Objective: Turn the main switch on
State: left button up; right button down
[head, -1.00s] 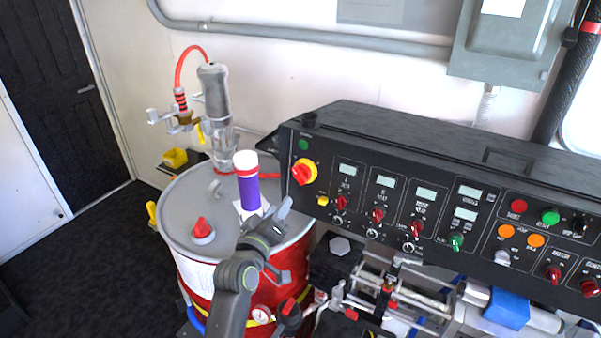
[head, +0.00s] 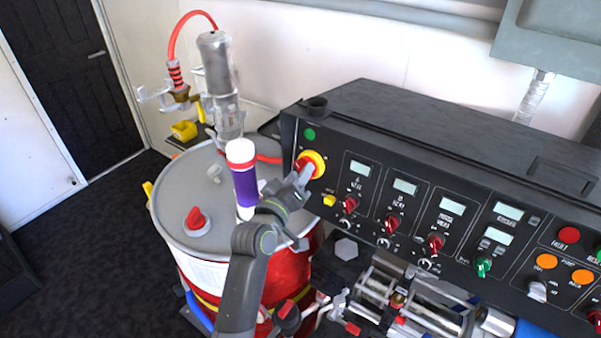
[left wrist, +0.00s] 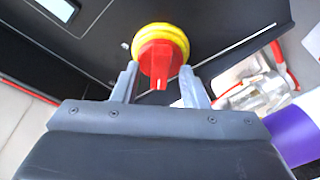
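The main switch (head: 309,164) is a red rotary knob on a yellow ring at the left end of the black control panel (head: 420,204). My left gripper (head: 300,178) is in front of it, its fingertips at the knob and partly covering it in the head view. In the left wrist view, the red knob (left wrist: 159,62) shows between the two grey fingers of my left gripper (left wrist: 164,84). The fingers are apart, with gaps on both sides of the knob's handle. My right gripper is not in view.
A red drum (head: 293,265) with a grey lid stands below and left of the panel. A purple, white and red cylinder (head: 243,182) stands on the drum, close beside my left arm. Several red and green knobs and buttons line the panel to the right.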

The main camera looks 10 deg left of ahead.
pick_arm(q)
jog(key=shift+c, duration=0.2)
grip_shut()
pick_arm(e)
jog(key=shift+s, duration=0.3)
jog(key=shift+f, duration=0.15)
pick_arm(q)
jog(key=shift+w+a+f+m+g+h+b, duration=0.15)
jog(key=shift+m+g+h+b, duration=0.55)
jog(key=shift+m+b, duration=2.75)
jog(key=shift+a+r+m+g+h+b, duration=0.1)
jog(key=shift+m+h+b, duration=1.15)
jog(key=shift+m+b, duration=2.15)
jog(key=shift+w+a+f+m+g+h+b, duration=0.15)
jog(key=shift+m+g+h+b, duration=0.55)
jog(key=shift+m+b, duration=2.75)
pick_arm(e)
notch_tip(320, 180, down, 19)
jog(key=p, duration=0.1)
pick_arm(q)
jog(key=shift+s+r+m+h, duration=0.15)
jog(key=shift+m+h, duration=0.2)
jog(key=shift+m, duration=0.35)
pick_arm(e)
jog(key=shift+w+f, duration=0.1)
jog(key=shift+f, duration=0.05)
